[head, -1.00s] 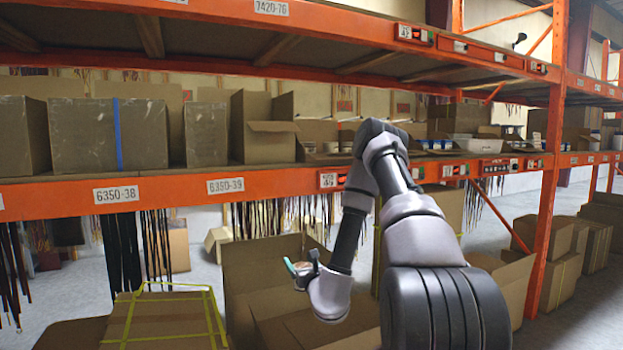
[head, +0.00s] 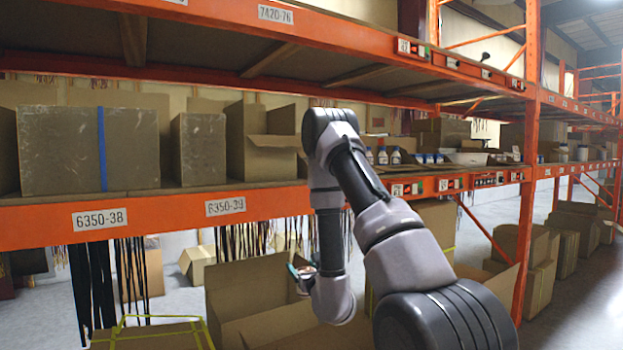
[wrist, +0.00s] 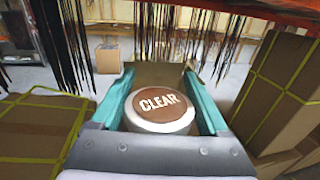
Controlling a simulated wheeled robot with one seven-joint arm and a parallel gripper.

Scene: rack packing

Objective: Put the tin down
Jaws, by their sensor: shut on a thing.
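My gripper (wrist: 160,112) is shut on a round tin (wrist: 158,104) with a brown lid marked "CLEAR" and a pale rim. In the wrist view the two teal fingers lie on either side of the tin. In the head view my gripper (head: 300,268) is below the orange shelf beam, in front of an open cardboard box. The tin is small there and its underside is hidden. I cannot tell how high the tin is above any surface.
An open cardboard box (head: 250,292) stands under the shelf by my gripper. A yellow-strapped carton (wrist: 40,125) is at left in the wrist view, another (wrist: 275,90) at right. The orange beam (head: 160,212) runs above. Dark straps (wrist: 75,40) hang behind.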

